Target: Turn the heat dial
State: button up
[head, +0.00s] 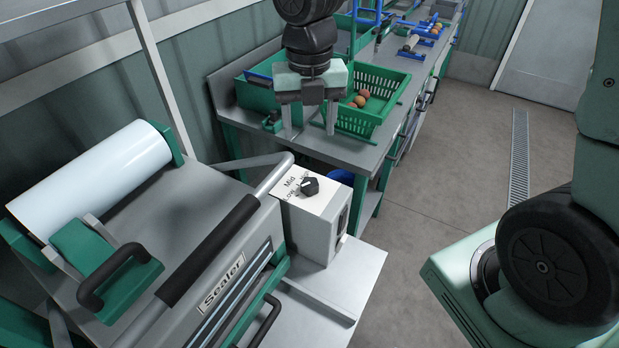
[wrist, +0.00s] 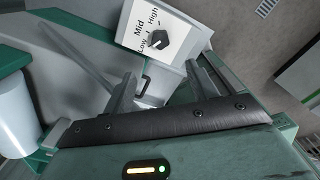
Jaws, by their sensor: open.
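The black heat dial (head: 310,187) sits on the white-topped control box (head: 314,232) at the right end of the sealer. In the wrist view the dial (wrist: 157,40) is at the top, with Low, Mid and High printed around it. A pale mark on the dial appears to face the Low side, but it is small. My gripper (head: 309,129) is open and empty, above and beyond the dial in the head view. In the wrist view the spread fingers of my gripper (wrist: 158,82) are below the dial's place in the picture, apart from it.
The sealer (head: 222,285) has a long black-gripped bar (head: 210,250) beside the box. A white film roll (head: 95,175) lies at left. Behind stands a bench with a green crate (head: 378,85) of tomatoes. Open floor (head: 430,190) lies to the right.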

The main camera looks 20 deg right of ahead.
aim_at(309, 183)
notch_tip(309, 183, down, 15)
jog(key=shift+r+p, duration=0.1)
jog(key=shift+p, duration=0.4)
jog(key=c, duration=1)
